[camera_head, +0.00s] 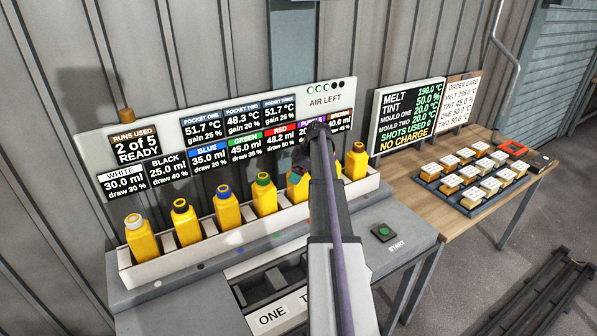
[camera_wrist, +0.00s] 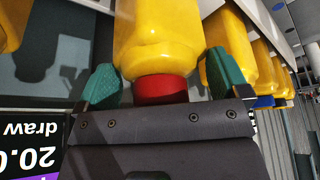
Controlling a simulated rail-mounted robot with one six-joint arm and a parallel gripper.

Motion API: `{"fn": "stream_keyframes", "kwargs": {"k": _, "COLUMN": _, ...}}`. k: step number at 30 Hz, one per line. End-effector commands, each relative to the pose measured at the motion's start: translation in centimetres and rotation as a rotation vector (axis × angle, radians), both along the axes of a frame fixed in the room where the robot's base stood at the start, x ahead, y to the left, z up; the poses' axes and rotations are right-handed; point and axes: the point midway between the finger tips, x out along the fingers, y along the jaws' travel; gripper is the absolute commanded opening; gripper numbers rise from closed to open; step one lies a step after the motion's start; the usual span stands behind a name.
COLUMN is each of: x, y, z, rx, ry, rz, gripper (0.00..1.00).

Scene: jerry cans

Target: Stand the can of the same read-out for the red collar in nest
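The red-collared can (camera_wrist: 160,88) is yellow and sits upside down in the wrist view, between the green fingers of my gripper (camera_wrist: 163,62). The fingers are apart on either side of its collar and neck, with small gaps beside the collar. The red read-out (camera_head: 281,134) shows 48.2 ml. A dark recessed unit (camera_head: 262,288) at the front has a label reading ONE; its second label is partly hidden. I cannot tell which part is the nest.
Several yellow cans stand close together in a white trough (camera_head: 175,264), including the green-collared can (camera_head: 264,195) and brown-collared can (camera_head: 356,161). Read-out panels rise behind. A START button (camera_head: 384,232) is at the right. A side table holds a tray (camera_head: 471,208) of small blocks.

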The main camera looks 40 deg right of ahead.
Motion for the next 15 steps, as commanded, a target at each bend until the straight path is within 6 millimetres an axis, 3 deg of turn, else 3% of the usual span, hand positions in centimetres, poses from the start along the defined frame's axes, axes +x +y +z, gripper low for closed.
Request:
{"fn": "stream_keyframes", "kwargs": {"k": 10, "x": -0.1, "y": -0.1, "z": 0.5, "rx": 0.0, "ry": 0.0, "rz": 0.0, "gripper": 1.0}}
{"fn": "stream_keyframes", "kwargs": {"k": 15, "x": -0.9, "y": -0.6, "z": 3.4, "rx": 0.0, "ry": 0.0, "rz": -0.001, "gripper": 1.0}}
